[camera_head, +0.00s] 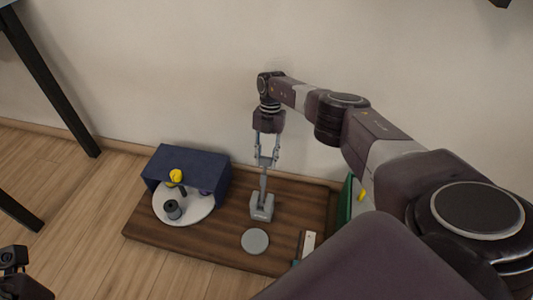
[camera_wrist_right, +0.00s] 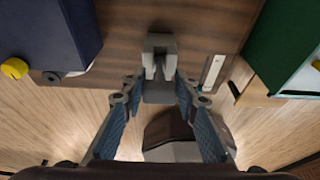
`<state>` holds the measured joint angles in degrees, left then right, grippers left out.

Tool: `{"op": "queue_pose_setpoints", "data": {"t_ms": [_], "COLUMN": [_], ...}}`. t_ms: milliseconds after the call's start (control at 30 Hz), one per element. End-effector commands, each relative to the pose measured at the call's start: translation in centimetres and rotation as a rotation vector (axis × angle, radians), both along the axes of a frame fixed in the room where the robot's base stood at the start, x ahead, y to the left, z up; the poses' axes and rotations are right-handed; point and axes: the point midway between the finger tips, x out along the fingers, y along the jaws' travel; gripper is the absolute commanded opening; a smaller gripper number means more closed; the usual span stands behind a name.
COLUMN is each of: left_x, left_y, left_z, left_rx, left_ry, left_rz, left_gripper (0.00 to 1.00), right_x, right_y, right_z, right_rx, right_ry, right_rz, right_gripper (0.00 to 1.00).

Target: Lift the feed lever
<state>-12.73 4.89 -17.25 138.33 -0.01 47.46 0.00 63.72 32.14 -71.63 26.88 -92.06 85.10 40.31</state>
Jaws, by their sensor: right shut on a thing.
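The feed lever (camera_head: 263,186) stands upright on a small grey base (camera_head: 262,209) on a dark wooden board. My right gripper (camera_head: 266,163) points down from above and is shut on the upper end of the lever. The fingers hide part of the lever there. A dark part of my left arm shows at the lower left edge of the head view, but its gripper is not visible.
On the board (camera_head: 150,238), a dark blue box (camera_head: 188,160) stands at left over a white disc (camera_head: 190,213) carrying a dark spool (camera_head: 172,210). A yellow knob (camera_head: 176,176) is on the box. A grey disc (camera_head: 255,241) lies in front; a green panel (camera_head: 345,204) stands right.

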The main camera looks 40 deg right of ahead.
Motion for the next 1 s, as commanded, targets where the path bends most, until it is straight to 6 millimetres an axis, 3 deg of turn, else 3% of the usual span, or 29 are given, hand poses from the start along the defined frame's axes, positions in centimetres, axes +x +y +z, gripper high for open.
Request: {"op": "queue_pose_setpoints", "data": {"t_ms": [33,267,300,433,767,1000], "left_x": [0.0,0.0,0.0,0.1,0.2,0.2], "left_y": [0.0,0.0,0.0,0.0,-0.1,-0.1], "left_z": [-0.1,-0.1,-0.1,-0.1,-0.3,-0.2], "left_rx": [-0.001,-0.002,-0.002,-0.001,0.010,0.006], "left_ry": [0.000,0.001,0.001,0.002,0.007,0.005], "left_rz": [0.000,0.001,0.001,0.001,0.001,0.001], "left_gripper": [0.40,0.40,0.40,0.40,0.40,0.40], "right_x": [0.0,0.0,0.1,0.1,0.2,0.3], "right_y": [-0.8,-0.9,-0.9,-0.7,-0.4,-0.5], "right_z": [-0.4,-0.4,-0.4,-0.3,0.0,2.0], "right_rx": [-0.018,-0.019,-0.018,-0.014,-0.009,-0.009], "right_ry": [-0.008,-0.009,-0.009,-0.009,-0.010,-0.013], "right_rz": [-0.007,-0.009,-0.009,-0.008,-0.005,-0.003], "right_gripper": [0.00,0.00,0.31,0.45,0.46,0.46]}}
